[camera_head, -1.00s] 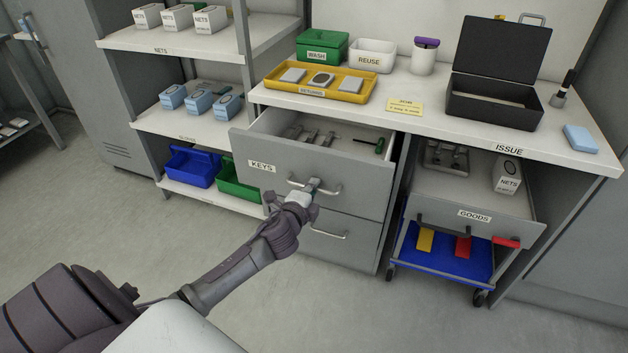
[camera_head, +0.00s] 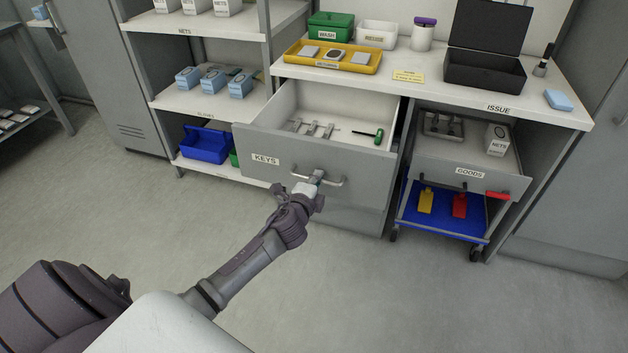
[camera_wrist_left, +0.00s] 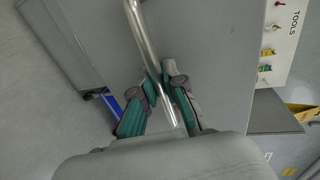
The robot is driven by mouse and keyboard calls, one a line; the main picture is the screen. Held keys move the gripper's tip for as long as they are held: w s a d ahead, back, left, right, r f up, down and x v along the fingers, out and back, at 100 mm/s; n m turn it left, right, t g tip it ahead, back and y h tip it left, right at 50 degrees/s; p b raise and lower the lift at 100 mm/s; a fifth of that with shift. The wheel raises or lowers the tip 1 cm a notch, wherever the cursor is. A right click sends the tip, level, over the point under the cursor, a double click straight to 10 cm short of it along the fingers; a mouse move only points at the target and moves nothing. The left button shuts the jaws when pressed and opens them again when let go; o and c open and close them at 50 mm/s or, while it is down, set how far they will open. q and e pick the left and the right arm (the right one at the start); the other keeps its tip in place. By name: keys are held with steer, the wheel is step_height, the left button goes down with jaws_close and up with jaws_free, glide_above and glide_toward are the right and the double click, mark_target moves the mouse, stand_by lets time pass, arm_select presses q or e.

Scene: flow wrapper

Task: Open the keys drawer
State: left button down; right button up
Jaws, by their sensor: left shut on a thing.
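The keys drawer (camera_head: 345,172), a grey drawer with a KEYS label, stands pulled well out of the counter. My left gripper (camera_head: 314,184) is at the drawer's front, shut on the bar handle (camera_head: 333,181). In the left wrist view my left gripper (camera_wrist_left: 164,88) has its green-padded fingers on either side of the metal bar handle (camera_wrist_left: 143,35). My right gripper is not in view.
The goods drawer (camera_head: 470,172) stands open to the right, above a blue cart (camera_head: 442,216) with yellow and red items. The counter (camera_head: 440,95) holds a yellow tray, bins and a black case. Shelves stand at left. The floor in front is clear.

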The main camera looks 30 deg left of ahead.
arm_select(q)
steer(key=c, duration=1.2)
jaws_free()
steer(key=shift+s, duration=0.1)
steer(key=v, duration=1.1)
steer(key=shift+s, duration=0.3)
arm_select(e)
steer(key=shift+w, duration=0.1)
